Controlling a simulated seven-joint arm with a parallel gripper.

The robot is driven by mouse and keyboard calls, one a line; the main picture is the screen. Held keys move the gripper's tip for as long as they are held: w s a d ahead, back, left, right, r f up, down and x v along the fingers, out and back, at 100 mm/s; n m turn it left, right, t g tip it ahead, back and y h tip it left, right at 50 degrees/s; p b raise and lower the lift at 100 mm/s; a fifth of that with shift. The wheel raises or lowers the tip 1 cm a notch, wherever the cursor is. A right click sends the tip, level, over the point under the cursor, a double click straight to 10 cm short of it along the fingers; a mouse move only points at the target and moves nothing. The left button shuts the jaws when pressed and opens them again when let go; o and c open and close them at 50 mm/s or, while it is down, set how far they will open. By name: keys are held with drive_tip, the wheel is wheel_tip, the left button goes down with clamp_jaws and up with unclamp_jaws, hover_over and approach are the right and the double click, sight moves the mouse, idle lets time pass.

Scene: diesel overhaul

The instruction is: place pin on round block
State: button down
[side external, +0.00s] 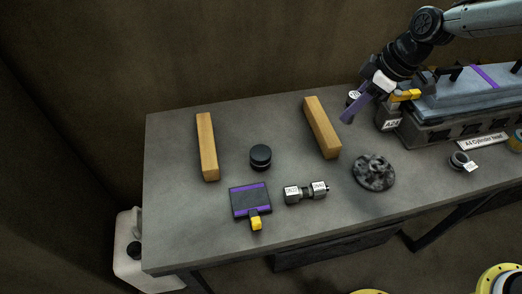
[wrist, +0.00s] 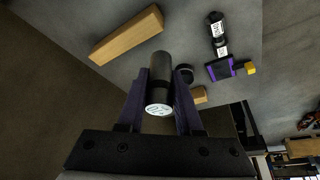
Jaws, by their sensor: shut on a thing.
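My gripper (side external: 350,108) is raised over the back right of the table, beside the blue-grey engine part. In the wrist view my gripper's purple fingers (wrist: 160,84) are shut on the pin (wrist: 158,72), a dark grey cylinder with a white labelled end facing the camera. In the side view only the pin's labelled end (side external: 353,95) shows clearly, partly hidden by a finger. The round block (side external: 260,157), a short black cylinder, stands on the table left of my gripper. In the wrist view the round block (wrist: 185,72) is partly hidden behind the right finger.
Two wooden bars (side external: 207,146) (side external: 322,127) flank the round block. A purple-black tool with a yellow tip (side external: 251,203), a labelled dark part (side external: 306,193) and a mottled disc (side external: 373,172) lie toward the front. The cylinder head (side external: 465,105) fills the back right.

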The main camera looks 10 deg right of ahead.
drive_tip(key=s+a+r+n, duration=0.2)
drive_tip(key=s+a+n, duration=0.1)
drive_tip(key=s+a, duration=0.55)
approach(253, 151)
drive_tip(key=shift+w+a+f+g+y, duration=0.15)
drive_tip(key=shift+w+a+g+y, duration=0.15)
drive_tip(key=shift+w+a+g, duration=0.1)
drive_tip(key=shift+w+a+f, duration=0.3)
drive_tip(key=shift+w+f, duration=0.05)
drive_tip(key=shift+f, duration=1.7)
drive_tip(key=shift+f, duration=0.15)
drive_tip(key=c, duration=0.6)
unclamp_jaws()
drive_tip(key=shift+f, duration=0.1)
